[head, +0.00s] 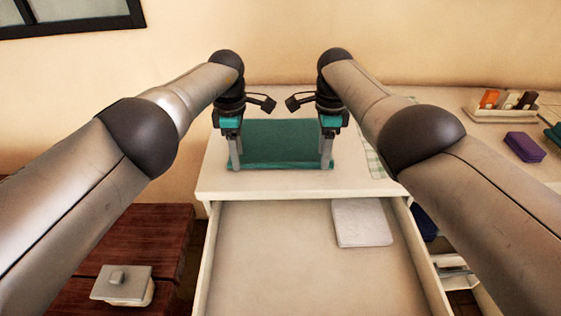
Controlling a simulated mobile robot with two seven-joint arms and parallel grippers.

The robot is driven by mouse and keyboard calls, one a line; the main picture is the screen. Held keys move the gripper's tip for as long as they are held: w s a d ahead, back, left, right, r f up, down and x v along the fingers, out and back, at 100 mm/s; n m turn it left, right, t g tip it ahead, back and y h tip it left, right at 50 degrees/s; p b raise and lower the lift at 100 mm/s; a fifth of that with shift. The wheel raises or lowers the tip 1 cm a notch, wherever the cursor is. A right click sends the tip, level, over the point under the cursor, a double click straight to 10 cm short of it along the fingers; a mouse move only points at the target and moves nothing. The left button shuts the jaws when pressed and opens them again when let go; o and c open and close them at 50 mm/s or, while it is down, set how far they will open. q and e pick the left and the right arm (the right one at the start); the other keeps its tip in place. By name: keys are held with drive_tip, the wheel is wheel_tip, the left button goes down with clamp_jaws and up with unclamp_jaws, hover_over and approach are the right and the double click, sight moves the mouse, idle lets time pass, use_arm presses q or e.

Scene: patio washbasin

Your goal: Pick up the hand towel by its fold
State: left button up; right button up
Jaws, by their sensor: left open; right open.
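A folded green hand towel (279,143) lies flat on the white cabinet top (222,182), with its long near edge facing me. My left gripper (234,160) is open at the towel's left near corner, pointing down. My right gripper (327,158) is open at the right near corner, also pointing down. The fingers overlap the towel's side edges in the picture. I cannot tell whether they touch it. The towel appears to rest on the top.
Below the towel an open drawer (285,260) juts toward me with a white folded cloth (361,222) inside. A wooden bench (130,240) with a lidded box (123,284) stands at left. At right are a purple folded cloth (525,147) and a small tray (480,115) with several items.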

use_arm(q)
drive_tip(key=shift+f+b, duration=0.65)
use_arm(e)
drive_tip(key=shift+f, duration=0.75)
use_arm(q)
drive_tip(key=shift+s, duration=0.1)
drive_tip(key=shift+c, duration=0.5)
use_arm(e)
drive_tip(key=shift+c, duration=0.6)
use_arm(q)
drive_tip(key=shift+f, duration=0.1)
clamp_jaws()
use_arm(e)
drive_tip(key=shift+s+d+f, duration=0.1)
drive_tip(key=shift+s+f, duration=0.05)
clamp_jaws()
use_arm(q)
drive_tip(key=shift+s, duration=0.1)
